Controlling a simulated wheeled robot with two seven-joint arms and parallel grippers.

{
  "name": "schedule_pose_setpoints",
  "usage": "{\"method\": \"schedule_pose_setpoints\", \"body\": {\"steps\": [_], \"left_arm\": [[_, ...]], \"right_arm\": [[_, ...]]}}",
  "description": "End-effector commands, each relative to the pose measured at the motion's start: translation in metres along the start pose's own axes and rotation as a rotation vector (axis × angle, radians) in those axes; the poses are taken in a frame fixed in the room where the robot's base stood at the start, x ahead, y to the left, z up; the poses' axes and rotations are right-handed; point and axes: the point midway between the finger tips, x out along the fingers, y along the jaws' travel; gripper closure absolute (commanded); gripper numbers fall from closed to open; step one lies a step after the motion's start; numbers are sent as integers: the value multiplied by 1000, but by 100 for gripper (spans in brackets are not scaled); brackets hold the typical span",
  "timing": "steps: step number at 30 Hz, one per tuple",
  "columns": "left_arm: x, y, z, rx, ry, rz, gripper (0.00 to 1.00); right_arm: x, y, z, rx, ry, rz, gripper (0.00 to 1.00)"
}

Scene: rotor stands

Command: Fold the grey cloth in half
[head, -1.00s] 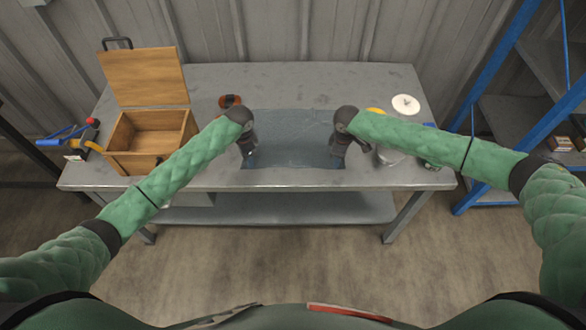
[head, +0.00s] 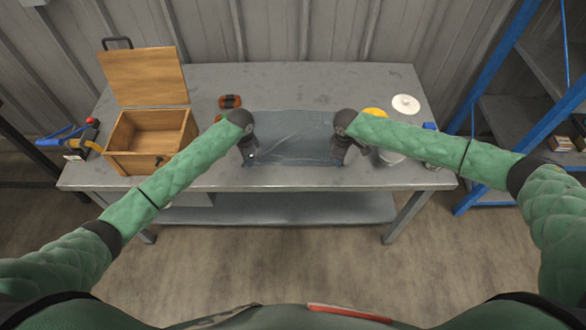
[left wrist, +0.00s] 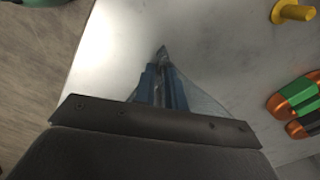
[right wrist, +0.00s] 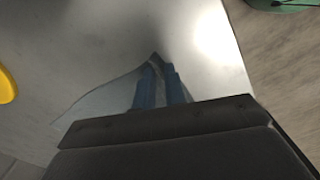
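The grey cloth (head: 292,135) lies on the metal table, between my two grippers. My left gripper (head: 249,158) is at its near left corner. In the left wrist view the blue fingers (left wrist: 163,85) are close together with a fold of cloth (left wrist: 162,54) pinched between them. My right gripper (head: 339,158) is at the near right corner. In the right wrist view its fingers (right wrist: 158,84) are close together on a pointed bit of cloth (right wrist: 154,58). The near edge spans between the grippers; its height above the table is hard to tell.
An open wooden box (head: 134,160) stands at the left, beside a blue-handled tool (head: 62,137). An orange and dark item (head: 230,101) lies behind my left arm. A white disc (head: 406,104), a yellow item (head: 375,112) and a blue-topped item (head: 430,126) are at the right. The table's back middle is clear.

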Motion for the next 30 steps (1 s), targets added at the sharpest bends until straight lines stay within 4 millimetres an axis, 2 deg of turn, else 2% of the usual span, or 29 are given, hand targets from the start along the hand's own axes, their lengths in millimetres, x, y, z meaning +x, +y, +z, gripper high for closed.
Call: {"method": "schedule_pose_setpoints", "body": {"steps": [1,3,17,30], "left_arm": [[1,0,0,0,-1,1,94],[1,0,0,0,-1,1,100],[0,0,1,0,-2,1,100],[-26,0,1,0,-1,0,100]], "right_arm": [[0,0,0,0,-1,0,94],[1,0,0,0,-1,0,100],[-1,0,1,0,-1,0,100],[-26,0,0,0,-1,0,100]]}}
